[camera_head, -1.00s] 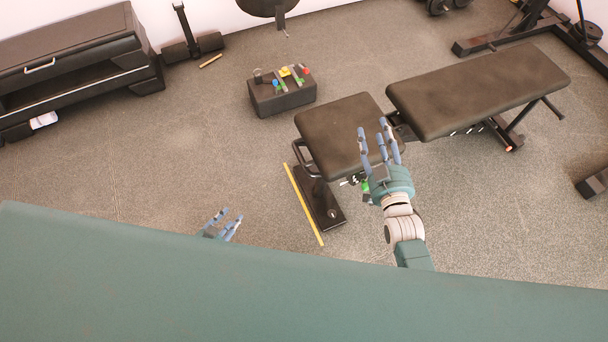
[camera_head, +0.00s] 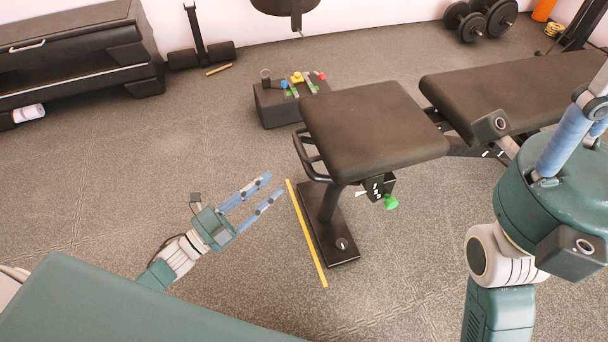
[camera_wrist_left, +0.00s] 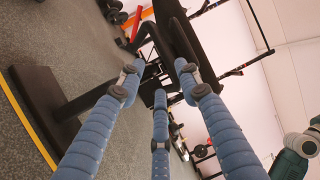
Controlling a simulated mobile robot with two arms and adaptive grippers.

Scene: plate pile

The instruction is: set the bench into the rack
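The bench has a black padded seat (camera_head: 370,130) and a longer black back pad (camera_head: 510,90), on a dark frame with a foot plate (camera_head: 328,230) by a yellow floor line. A green knob (camera_head: 391,202) hangs under the seat. My left gripper (camera_head: 266,189) is open and empty, left of the foot plate and apart from it. The left wrist view shows its spread blue fingers (camera_wrist_left: 158,100) with the bench frame (camera_wrist_left: 90,100) beyond them. My right gripper (camera_head: 585,125) is large at the right edge, in front of the back pad; its fingertips are cut off. I cannot clearly identify the rack.
A black box (camera_head: 275,108) with small coloured pieces on top stands behind the seat. A dark cabinet (camera_head: 70,60) is at the back left. Dumbbells (camera_head: 480,18) and a dark upright frame (camera_head: 588,28) are at the back right.

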